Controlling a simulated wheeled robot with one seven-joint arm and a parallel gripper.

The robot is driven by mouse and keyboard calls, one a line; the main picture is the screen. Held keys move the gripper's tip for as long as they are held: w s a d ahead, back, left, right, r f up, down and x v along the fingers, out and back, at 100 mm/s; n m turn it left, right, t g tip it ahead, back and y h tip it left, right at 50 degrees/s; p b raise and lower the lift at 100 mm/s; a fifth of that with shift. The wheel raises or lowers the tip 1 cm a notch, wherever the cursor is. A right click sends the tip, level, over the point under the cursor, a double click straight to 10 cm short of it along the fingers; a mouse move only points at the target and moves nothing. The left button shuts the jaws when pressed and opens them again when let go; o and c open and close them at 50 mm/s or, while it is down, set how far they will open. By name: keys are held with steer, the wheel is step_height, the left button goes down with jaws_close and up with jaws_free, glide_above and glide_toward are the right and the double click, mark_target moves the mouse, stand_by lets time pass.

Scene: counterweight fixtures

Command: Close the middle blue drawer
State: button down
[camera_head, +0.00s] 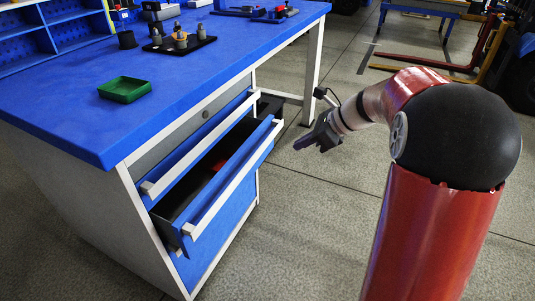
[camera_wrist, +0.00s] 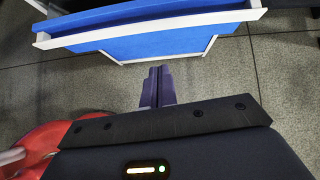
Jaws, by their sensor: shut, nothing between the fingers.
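The middle blue drawer (camera_head: 232,186) of the workbench cabinet is pulled well out. Its dark interior shows, with a red item (camera_head: 218,165) partly visible inside. A white handle strip runs along its front; this front edge also shows at the top of the wrist view (camera_wrist: 150,27). My gripper (camera_head: 298,144) is shut and empty. It is in front of the drawer, to its right in the head view, with a gap between them. In the wrist view the shut fingers (camera_wrist: 157,88) point toward the cabinet, apart from the drawer front.
The blue drawer above (camera_head: 195,150) and the grey top drawer (camera_head: 190,125) look shut. The blue worktop (camera_head: 60,110) carries a green tray (camera_head: 124,89) and a black tray with small parts (camera_head: 180,44). Floor in front of the cabinet is clear.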

steer(key=shift+m+t, duration=0.4)
steer(key=shift+m, duration=0.2)
steer(key=shift+w+a+r+b+x, duration=0.2)
steer(key=shift+r+x, duration=0.1)
steer(key=shift+x, duration=1.7)
steer(key=shift+w+a+r+b+x, duration=0.1)
steer(key=shift+w+a+r+x, duration=0.15)
steer(key=shift+x, duration=1.75)
steer(key=shift+w+a+r+b+x, duration=0.2)
steer(key=shift+r+x, duration=0.15)
steer(key=shift+x, duration=1.65)
steer(key=w+a+p, duration=0.4)
steer(key=a, duration=0.4)
steer(key=shift+w, duration=0.4)
steer(key=shift+a, duration=0.15)
